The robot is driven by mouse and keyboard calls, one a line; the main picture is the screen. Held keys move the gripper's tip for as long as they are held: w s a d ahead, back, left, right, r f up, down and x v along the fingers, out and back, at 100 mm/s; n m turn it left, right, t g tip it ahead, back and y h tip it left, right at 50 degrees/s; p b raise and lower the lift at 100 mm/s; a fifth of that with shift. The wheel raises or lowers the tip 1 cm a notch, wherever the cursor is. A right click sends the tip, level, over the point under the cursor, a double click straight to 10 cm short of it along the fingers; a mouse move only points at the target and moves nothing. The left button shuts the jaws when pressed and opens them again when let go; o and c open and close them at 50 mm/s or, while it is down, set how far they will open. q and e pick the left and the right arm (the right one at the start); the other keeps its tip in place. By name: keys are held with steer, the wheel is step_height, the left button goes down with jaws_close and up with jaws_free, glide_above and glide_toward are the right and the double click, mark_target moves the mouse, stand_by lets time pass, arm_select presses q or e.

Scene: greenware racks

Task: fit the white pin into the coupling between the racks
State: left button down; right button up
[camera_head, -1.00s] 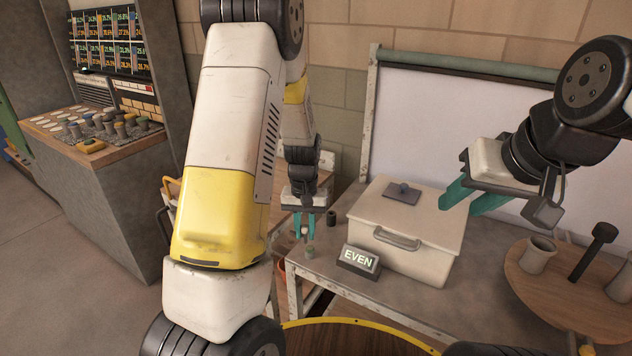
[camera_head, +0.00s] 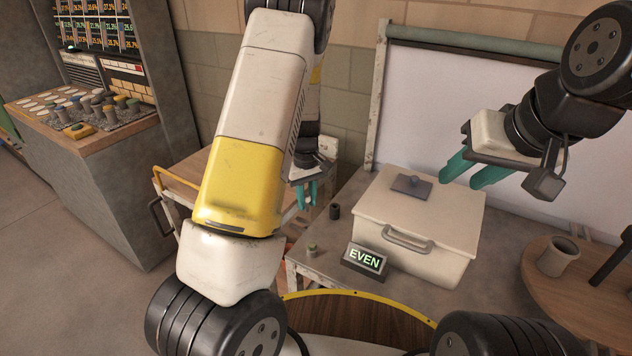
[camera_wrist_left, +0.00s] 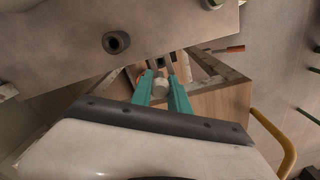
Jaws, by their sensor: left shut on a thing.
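My left gripper (camera_head: 307,203) is shut on the white pin (camera_wrist_left: 160,88), between its teal fingertips in the left wrist view (camera_wrist_left: 163,92). In the head view it hangs over the gap between the grey table and the wooden cart. The pin is apart from the surfaces below. A small dark block (camera_wrist_left: 160,62) shows just beyond the fingertips in the wrist view; I cannot tell whether it is the coupling. My right gripper (camera_head: 470,174) is open and empty, above the right side of the lidded box.
A lidded box (camera_head: 437,215), a lit EVEN sign (camera_head: 364,260), a dark cup (camera_head: 335,211) and a small green-topped piece (camera_head: 312,250) stand on the grey table (camera_head: 325,268). The wooden cart (camera_head: 180,175) has a yellow handle. A round wooden board (camera_head: 545,300) holds a mug (camera_head: 558,257).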

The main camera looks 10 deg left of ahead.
mark_target(307, 211)
arm_select(q)
steer(key=shift+f, duration=2.25)
steer(key=shift+f, duration=1.7)
steer(key=shift+r, duration=0.1)
steer(key=shift+r, duration=1.3)
steer(key=shift+f, duration=1.4)
steer(key=c, duration=1.2)
jaws_free()
steer(key=shift+o, duration=0.2)
